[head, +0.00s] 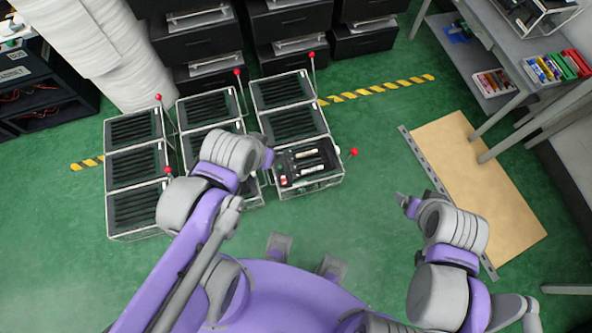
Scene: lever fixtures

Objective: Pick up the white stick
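A white stick (312,169) lies in the open black compartment (325,181) at the front right of the lever fixtures. A second pale stick (307,154) lies just behind it, roughly parallel. My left gripper (269,168) is by the left edge of this compartment, left of both sticks; its fingers are mostly hidden by the wrist and look apart from the sticks. My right gripper (402,199) is out over the green floor, to the right of the fixtures, with nothing visible in it. Its fingers are too small to read.
Fixtures with slatted black panels (135,165) and red-knobbed levers stand left of and behind the compartment. A red-knobbed lever (353,152) sticks out at its right. A tan board (480,185) lies on the floor at right, near a grey table (500,50). Green floor is clear in front.

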